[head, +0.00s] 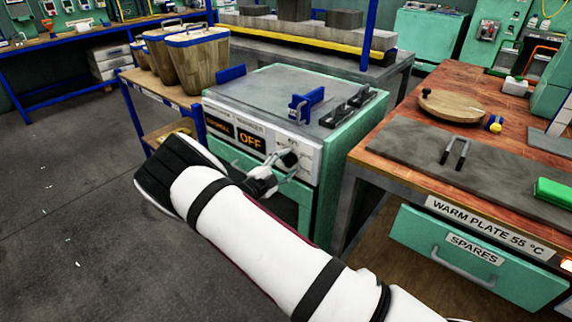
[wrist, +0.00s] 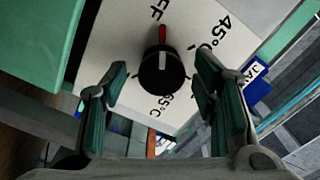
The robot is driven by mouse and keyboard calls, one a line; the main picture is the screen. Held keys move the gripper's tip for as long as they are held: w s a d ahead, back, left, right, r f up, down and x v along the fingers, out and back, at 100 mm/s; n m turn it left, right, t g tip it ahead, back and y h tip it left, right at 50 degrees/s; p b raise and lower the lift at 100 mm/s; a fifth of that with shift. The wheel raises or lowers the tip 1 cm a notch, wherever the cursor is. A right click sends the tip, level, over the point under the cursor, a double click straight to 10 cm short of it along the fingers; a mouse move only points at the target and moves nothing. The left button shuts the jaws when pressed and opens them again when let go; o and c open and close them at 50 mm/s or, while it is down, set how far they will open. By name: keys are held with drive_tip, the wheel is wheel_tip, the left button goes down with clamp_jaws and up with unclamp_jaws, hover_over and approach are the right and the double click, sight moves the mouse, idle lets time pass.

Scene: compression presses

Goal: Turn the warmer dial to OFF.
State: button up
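The warmer (head: 335,135) is a green and grey cabinet with a white front panel. Its display (head: 251,140) reads OFF in orange. The warmer dial (wrist: 162,70) is a round black knob with a red pointer. The pointer is turned to the top of the wrist view, toward a partly cut-off label (wrist: 157,11) ending in FF. Marks 45°C (wrist: 230,40) and 65°C lie to the right and below. My gripper (wrist: 161,60) is open, with its fingers spread either side of the dial in this view; I see no contact. In the head view my gripper (head: 287,168) is at the panel, partly covering the dial.
A blue bracket (head: 306,105) and dark latches (head: 352,103) stand on the warmer's top. A wooden bench (head: 400,150) with a drawer marked SPARES (head: 475,248) is close on the right. Wooden buckets (head: 197,60) stand behind left. Floor (head: 70,200) at left is clear.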

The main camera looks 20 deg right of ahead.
drive_tip(key=v, duration=1.2)
idle(0.3)
